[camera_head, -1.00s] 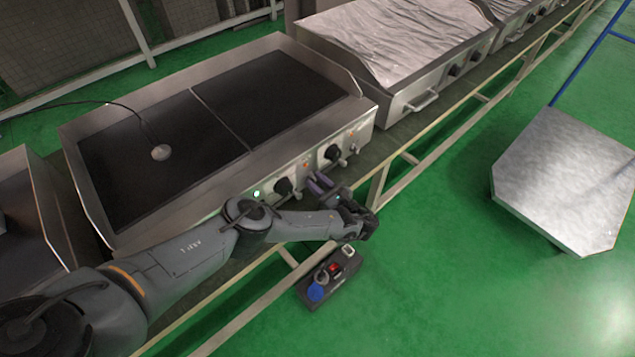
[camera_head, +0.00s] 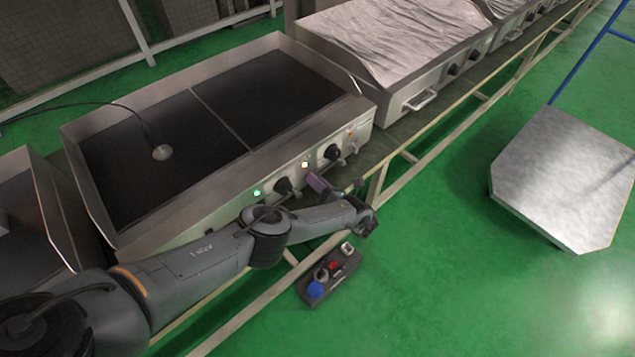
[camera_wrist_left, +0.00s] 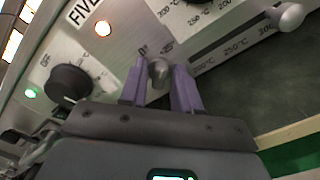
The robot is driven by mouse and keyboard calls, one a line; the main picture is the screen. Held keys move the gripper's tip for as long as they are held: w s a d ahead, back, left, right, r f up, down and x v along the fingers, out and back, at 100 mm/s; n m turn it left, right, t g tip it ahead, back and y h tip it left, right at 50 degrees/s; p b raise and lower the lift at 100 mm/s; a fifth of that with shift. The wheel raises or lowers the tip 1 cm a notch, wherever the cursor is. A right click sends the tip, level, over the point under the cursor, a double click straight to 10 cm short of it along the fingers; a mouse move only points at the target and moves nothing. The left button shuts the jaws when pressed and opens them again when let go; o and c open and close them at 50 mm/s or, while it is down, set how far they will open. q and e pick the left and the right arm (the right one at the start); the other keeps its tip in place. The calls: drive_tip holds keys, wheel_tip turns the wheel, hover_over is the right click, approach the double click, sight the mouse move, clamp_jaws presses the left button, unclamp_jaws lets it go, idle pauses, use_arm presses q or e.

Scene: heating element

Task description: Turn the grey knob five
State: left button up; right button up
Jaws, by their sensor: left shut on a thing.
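The grey knob (camera_wrist_left: 158,72) shows in the left wrist view on the griddle's steel front panel, below the "FIVE" label (camera_wrist_left: 86,12). My left gripper (camera_wrist_left: 160,85) has its two purple fingers on either side of this knob and is shut on it. In the head view my left gripper (camera_head: 316,182) is at the front panel, just below a lit orange-white lamp (camera_head: 305,164). The knob is hidden there behind the fingers. The lit lamp also shows in the left wrist view (camera_wrist_left: 103,28). My right gripper is not in view.
The griddle (camera_head: 215,105) has black knobs (camera_head: 283,186) (camera_head: 332,152) on either side of the gripper and a green lamp (camera_head: 257,192). Another grey knob (camera_wrist_left: 290,16) is close at the right. A dark box (camera_head: 330,275) lies below. A metal table (camera_head: 565,180) stands right.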

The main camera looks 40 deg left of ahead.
use_arm(q)
drive_tip(key=shift+f+m, duration=0.1)
drive_tip(key=shift+m, duration=1.1)
drive_tip(key=o, duration=0.7)
drive_tip(key=shift+o, duration=0.2)
drive_tip(key=s+d, duration=0.1)
drive_tip(key=d, duration=0.9)
drive_tip(key=shift+s+d+b, duration=0.25)
drive_tip(key=shift+d+b, duration=0.05)
drive_tip(key=shift+d, duration=0.05)
